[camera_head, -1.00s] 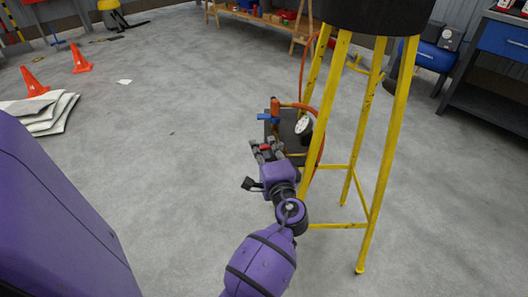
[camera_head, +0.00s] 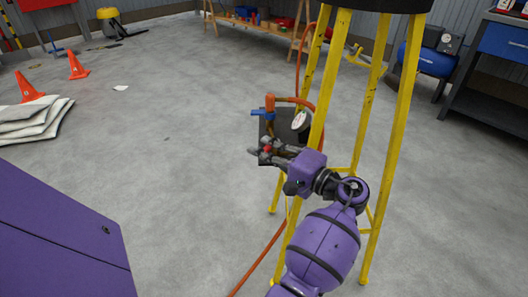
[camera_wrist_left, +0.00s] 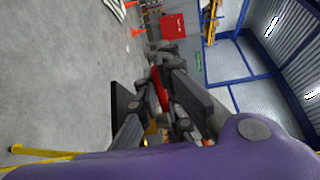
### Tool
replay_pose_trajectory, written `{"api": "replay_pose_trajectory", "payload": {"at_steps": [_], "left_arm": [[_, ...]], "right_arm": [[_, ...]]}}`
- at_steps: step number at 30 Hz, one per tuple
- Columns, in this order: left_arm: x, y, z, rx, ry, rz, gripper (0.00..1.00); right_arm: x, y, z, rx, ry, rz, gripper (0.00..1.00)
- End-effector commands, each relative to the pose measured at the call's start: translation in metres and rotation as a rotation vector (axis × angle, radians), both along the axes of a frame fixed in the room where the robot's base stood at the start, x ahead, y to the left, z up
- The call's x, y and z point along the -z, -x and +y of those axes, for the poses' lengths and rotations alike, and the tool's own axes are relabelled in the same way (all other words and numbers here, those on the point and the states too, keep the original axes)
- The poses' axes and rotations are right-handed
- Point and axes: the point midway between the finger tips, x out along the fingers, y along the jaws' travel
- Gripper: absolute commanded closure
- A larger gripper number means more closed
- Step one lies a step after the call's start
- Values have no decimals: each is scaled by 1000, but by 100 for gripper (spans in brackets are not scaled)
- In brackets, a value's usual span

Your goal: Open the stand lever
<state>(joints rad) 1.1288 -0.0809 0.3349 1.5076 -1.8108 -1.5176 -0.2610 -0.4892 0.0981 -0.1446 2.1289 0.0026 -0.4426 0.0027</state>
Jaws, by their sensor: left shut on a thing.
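The tall yellow-legged stand (camera_head: 400,130) carries a dark panel (camera_head: 267,130) on its left side, with an orange upright pipe, a blue handle (camera_head: 263,113) and a white-faced gauge (camera_head: 299,120). My left gripper (camera_head: 262,152) is at the panel's lower part, below the blue handle. It is shut on a small red piece (camera_head: 267,149), which looks like the stand lever; my fingers hide most of it. In the left wrist view this red piece (camera_wrist_left: 159,86) shows between the dark fingers. My right gripper is not in view.
An orange hose (camera_head: 262,260) runs from the stand down across the floor. Orange cones (camera_head: 78,66) and stacked white mats (camera_head: 35,119) lie at the left. A blue compressor (camera_head: 426,59) and workbench stand at the back right. The middle floor is clear.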

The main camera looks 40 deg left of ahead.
Motion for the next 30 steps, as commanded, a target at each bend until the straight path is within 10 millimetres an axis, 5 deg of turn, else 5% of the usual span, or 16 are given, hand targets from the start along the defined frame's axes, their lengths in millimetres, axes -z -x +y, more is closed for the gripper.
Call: {"api": "replay_pose_trajectory", "payload": {"at_steps": [13,18,30], "left_arm": [[1,0,-1,-10,2,3,100],[1,0,-1,-10,1,2,73],[0,0,-8,-8,1,1,73]], "right_arm": [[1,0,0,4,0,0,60],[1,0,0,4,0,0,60],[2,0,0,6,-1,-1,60]]}}
